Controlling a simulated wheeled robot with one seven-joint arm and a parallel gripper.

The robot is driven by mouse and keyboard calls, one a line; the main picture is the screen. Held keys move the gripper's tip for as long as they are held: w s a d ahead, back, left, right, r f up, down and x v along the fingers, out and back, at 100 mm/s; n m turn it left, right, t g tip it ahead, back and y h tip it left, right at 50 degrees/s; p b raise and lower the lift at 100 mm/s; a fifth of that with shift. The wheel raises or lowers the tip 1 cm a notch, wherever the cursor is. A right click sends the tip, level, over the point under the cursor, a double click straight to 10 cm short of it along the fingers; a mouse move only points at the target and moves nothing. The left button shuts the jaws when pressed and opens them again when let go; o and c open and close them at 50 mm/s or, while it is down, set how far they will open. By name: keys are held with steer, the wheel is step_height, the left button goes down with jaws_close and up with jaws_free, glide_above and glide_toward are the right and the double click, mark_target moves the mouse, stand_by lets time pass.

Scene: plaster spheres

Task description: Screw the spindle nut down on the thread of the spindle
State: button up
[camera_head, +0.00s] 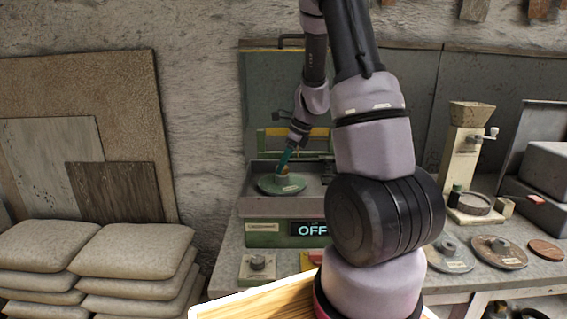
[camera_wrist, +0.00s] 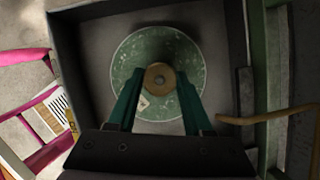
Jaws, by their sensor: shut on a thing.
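The spindle nut (camera_wrist: 151,84) is a round, tan-brass piece at the centre of the green speckled disc (camera_wrist: 185,50) in the wrist view. The dark end of the spindle (camera_wrist: 160,79) shows in the middle of the nut. My gripper (camera_wrist: 160,77) has its two teal fingers on either side of the nut, shut on it. In the head view, my gripper (camera_head: 284,162) reaches down from above to the middle of the green disc (camera_head: 268,187) in the machine's tray. The thread is hidden, so I cannot tell how far down the nut sits.
The machine (camera_head: 262,207) has raised tray walls around the disc and a display (camera_head: 312,229) reading OFF. A tan lever (camera_wrist: 265,117) lies right of the disc in the wrist view. Loose discs (camera_head: 499,252) and a hand-cranked device (camera_head: 465,150) stand on the bench at right.

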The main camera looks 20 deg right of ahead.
jaws_close()
steer(key=m+t+h, duration=0.1)
steer(key=m, duration=0.2)
steer(key=shift+a, duration=0.15)
steer(key=m, duration=0.2)
steer(key=m+h, duration=0.1)
steer(key=m, duration=0.1)
steer(key=shift+m+t+h, duration=0.3)
steer(key=shift+m, duration=0.1)
steer(key=m+h, duration=0.2)
steer(key=m, duration=0.3)
steer(key=shift+w+r+m, duration=0.1)
steer(key=shift+m, duration=0.2)
steer(key=shift+m+h, duration=0.6)
steer(key=shift+m, duration=0.6)
steer(key=shift+d+m, duration=0.3)
steer(key=shift+m, duration=0.4)
steer(key=o, duration=1.2)
jaws_free()
steer(key=shift+d, duration=0.1)
